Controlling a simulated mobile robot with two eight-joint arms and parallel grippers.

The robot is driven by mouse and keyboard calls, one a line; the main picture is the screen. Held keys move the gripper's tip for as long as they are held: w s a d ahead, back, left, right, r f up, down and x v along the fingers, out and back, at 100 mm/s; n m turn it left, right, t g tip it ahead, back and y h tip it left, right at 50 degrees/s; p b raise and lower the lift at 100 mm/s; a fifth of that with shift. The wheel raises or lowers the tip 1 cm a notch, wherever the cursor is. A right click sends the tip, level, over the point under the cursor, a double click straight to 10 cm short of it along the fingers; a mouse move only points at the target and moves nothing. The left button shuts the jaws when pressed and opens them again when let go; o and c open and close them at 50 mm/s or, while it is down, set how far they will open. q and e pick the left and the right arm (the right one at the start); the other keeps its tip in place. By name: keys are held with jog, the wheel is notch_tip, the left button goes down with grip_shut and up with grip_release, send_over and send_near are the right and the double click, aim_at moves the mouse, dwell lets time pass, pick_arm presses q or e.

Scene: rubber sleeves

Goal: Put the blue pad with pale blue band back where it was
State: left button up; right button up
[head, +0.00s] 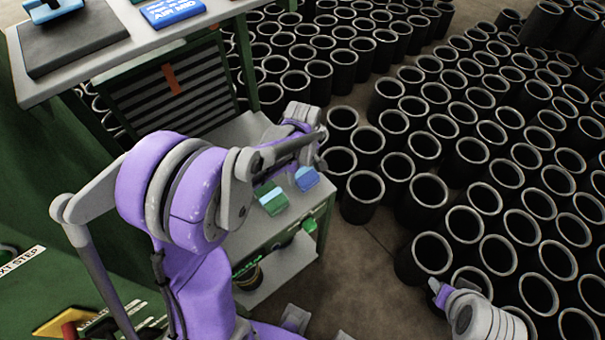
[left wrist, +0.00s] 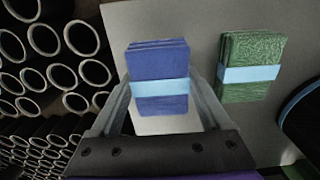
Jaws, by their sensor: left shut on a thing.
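The blue pad with pale blue band (left wrist: 160,69) is a small stack of blue sheets. It sits between the two fingers of my left gripper (left wrist: 162,95), which is shut on it. In the head view the blue pad (head: 307,179) shows just below my left gripper (head: 310,162), at the right edge of a grey shelf (head: 290,236). I cannot tell whether it touches the shelf. A green pad with a pale blue band (left wrist: 252,75) lies to its right in the wrist view, and the green pad (head: 272,199) also shows in the head view.
Many black rubber sleeves (head: 430,150) stand on the floor to the right, close to the shelf. A green cabinet with a slatted front (head: 170,85) stands behind. A worktop (head: 125,50) at upper left holds a dark slab. A dark round container (head: 247,276) stands on a lower shelf.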

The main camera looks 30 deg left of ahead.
aim_at(303, 172)
pick_arm(q)
jog(key=shift+f, duration=0.6)
jog(key=shift+f, duration=0.25)
jog(key=o, duration=1.2)
jog(key=shift+r, duration=0.1)
jog(key=shift+c, duration=0.2)
jog(key=shift+r, duration=0.2)
notch_tip(303, 172, up, 12)
jog(key=p, duration=0.1)
jog(key=s+d+m+t, duration=0.2)
jog(key=s+d+m, duration=0.1)
jog(key=s+m, duration=0.3)
jog(key=s+d+m+t, duration=0.3)
jog(key=s+m, duration=0.4)
jog(key=s, duration=0.2)
jog(key=shift+d+f+m+t, duration=0.3)
jog(key=shift+d+f, duration=0.05)
